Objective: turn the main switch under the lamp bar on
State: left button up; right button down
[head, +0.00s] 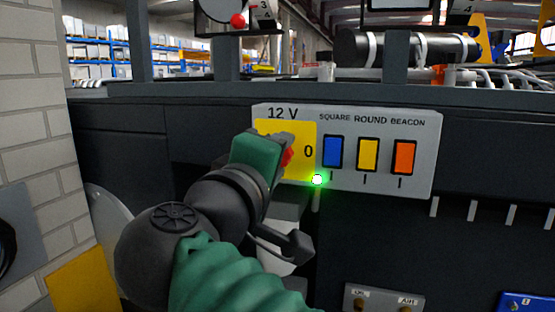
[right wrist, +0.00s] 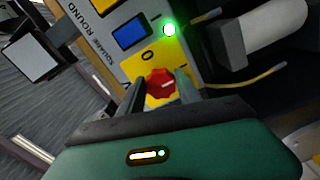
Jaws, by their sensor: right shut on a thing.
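The main switch is a red knob (head: 287,158) on a yellow plate (head: 301,136) at the left of a grey panel marked 12 V. My right gripper (head: 284,146) is at the knob, covering most of it in the head view. In the right wrist view, the knob (right wrist: 161,84) sits between the two fingers of my right gripper (right wrist: 160,88), which are shut on it. A short white mark shows on the knob. A "0" is printed beside it on the yellow plate. A small green lamp (head: 317,180) at the plate's lower right corner is lit. My left gripper is out of view.
Blue (head: 333,152), yellow (head: 367,154) and orange (head: 404,156) rockers sit right of the knob under SQUARE, ROUND and BEACON. A brick wall (head: 30,120) stands at the left. A lower grey box (head: 384,298) and a blue box (head: 528,302) are below.

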jog(key=shift+a+f, duration=0.1)
jog(key=shift+f, duration=0.3)
jog(key=c, duration=1.1)
grip_release()
jog(key=shift+c, duration=0.2)
jog(key=o, duration=0.3)
jog(key=shift+r, duration=0.15)
jog(key=b+v, duration=0.1)
jog(key=v, duration=1.5)
jog(key=shift+s+a, duration=0.2)
jog(key=shift+s, duration=0.15)
